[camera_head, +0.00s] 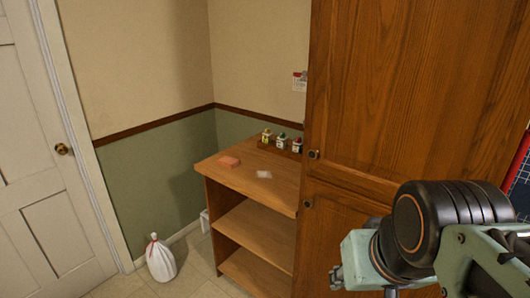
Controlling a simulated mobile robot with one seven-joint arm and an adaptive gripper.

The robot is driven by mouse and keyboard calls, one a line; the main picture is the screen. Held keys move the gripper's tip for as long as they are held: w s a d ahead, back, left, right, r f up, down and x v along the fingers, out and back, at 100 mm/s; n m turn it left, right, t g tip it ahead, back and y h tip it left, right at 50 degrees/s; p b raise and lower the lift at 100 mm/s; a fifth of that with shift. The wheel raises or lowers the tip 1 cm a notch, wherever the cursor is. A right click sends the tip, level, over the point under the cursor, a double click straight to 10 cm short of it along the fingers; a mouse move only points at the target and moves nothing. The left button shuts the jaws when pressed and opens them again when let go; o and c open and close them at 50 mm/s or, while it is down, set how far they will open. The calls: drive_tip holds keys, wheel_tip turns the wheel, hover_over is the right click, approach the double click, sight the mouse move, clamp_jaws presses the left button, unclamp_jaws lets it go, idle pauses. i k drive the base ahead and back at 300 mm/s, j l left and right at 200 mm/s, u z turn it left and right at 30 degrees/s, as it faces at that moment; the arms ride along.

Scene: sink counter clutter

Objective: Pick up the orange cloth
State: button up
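A small orange item (229,162), apparently the orange cloth, lies flat and looks folded on the left part of the wooden shelf unit's top (240,181). Nothing covers it. My arm's green and black links are at the lower right, in front of the tall cabinet and well apart from the cloth. My gripper's fingers do not show in this view.
A pale flat item (264,174) lies right of the cloth. Several small bottles (281,140) stand at the top's back edge. A tall wooden cabinet (400,90) borders the unit on the right. A white tied bag (160,259) sits on the floor near the door (45,170).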

sight(227, 161)
drive_tip(key=i+j+z, duration=0.2)
drive_tip(key=i+j, duration=0.2)
drive_tip(key=i+j+z, duration=0.15)
drive_tip(key=i+j, duration=0.2)
drive_tip(key=i+j+z, duration=0.2)
drive_tip(key=j, duration=0.4)
drive_tip(key=i+j, duration=0.3)
drive_tip(key=j, duration=0.2)
drive_tip(key=i+j, duration=0.65)
drive_tip(key=j, duration=0.3)
drive_tip(key=i+j+u, duration=0.15)
drive_tip(key=u, duration=0.15)
drive_tip(key=i+j+z, duration=0.15)
drive_tip(key=z, duration=0.2)
drive_tip(key=j, duration=0.1)
